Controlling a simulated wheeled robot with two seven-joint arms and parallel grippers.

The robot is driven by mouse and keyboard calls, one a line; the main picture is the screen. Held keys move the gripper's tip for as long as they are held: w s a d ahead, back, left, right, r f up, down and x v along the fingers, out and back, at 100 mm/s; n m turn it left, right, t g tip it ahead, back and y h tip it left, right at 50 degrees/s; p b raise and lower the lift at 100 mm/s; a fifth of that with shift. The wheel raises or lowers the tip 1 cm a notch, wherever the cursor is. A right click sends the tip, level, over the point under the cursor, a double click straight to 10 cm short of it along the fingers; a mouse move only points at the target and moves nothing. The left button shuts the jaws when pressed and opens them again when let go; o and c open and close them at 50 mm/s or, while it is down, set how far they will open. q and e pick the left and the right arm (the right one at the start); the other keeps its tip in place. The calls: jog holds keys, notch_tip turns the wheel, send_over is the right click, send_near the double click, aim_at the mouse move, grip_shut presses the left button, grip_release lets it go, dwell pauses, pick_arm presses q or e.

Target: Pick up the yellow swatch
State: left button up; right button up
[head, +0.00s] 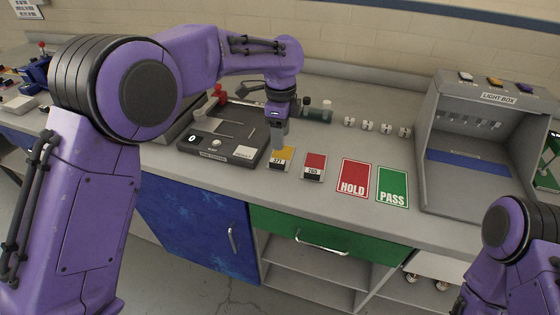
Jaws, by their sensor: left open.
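The yellow swatch (285,154) lies flat on the grey counter, with a white label that reads like 371. My left gripper (278,145) points down right over the swatch's upper left part and hides some of it. The gripper is open, and I cannot tell whether its fingertips touch the swatch. A red swatch (316,161) with a similar label lies just to the right. My right arm shows at the lower right, but its gripper is out of view.
A dark tray (190,148) with small tools lies left of the swatch. Red HOLD (354,175) and green PASS (392,184) cards lie to the right. A grey light box (432,160) stands farther right. Small white pieces (367,125) and dark bottles (318,115) stand behind.

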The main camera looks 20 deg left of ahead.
aim_at(279, 161)
pick_arm(q)
jog(key=f, duration=0.2)
jog(key=f+p, duration=0.1)
jog(key=f, duration=0.4)
jog(key=shift+s+a+f, duration=0.15)
jog(key=shift+s+f, duration=0.2)
jog(key=shift+s, duration=0.05)
jog(key=shift+w+f, duration=0.15)
jog(key=shift+f, duration=0.15)
jog(key=shift+r, duration=0.1)
grip_shut()
